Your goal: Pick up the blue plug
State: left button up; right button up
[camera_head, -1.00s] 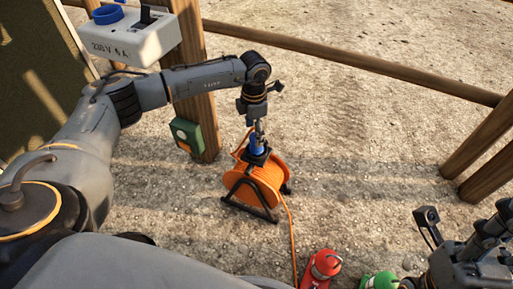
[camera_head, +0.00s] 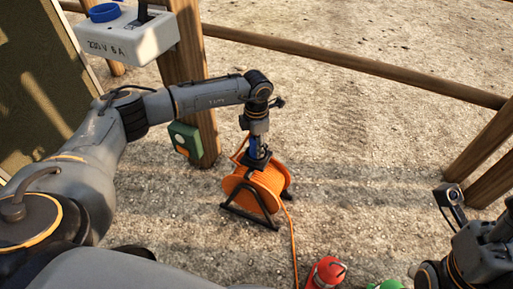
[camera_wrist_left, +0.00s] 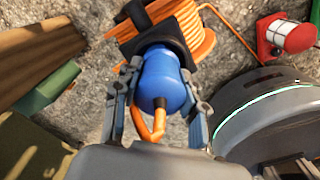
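The blue plug (camera_wrist_left: 165,82) stands in a black holder (camera_wrist_left: 150,40) on top of the orange cable reel (camera_head: 262,187), its orange cable coming out of the end that faces my left wrist. My left gripper (camera_wrist_left: 163,80) points down at it with one finger on each side. The fingers look spread around the plug with narrow gaps; firm contact does not show. In the head view my left gripper (camera_head: 256,155) largely hides the plug. My right gripper (camera_head: 490,240) is at the lower right edge; its fingers cannot be made out.
A white box with a blue socket (camera_head: 130,38) is on a wooden post at the upper left. A green box (camera_head: 185,140) is lower on that post. A red lamp-like object (camera_head: 326,272) and a green one (camera_head: 388,285) stand at the bottom. Open gravel lies right of the reel.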

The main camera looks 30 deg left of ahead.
pick_arm(q)
jog(key=c, duration=0.6)
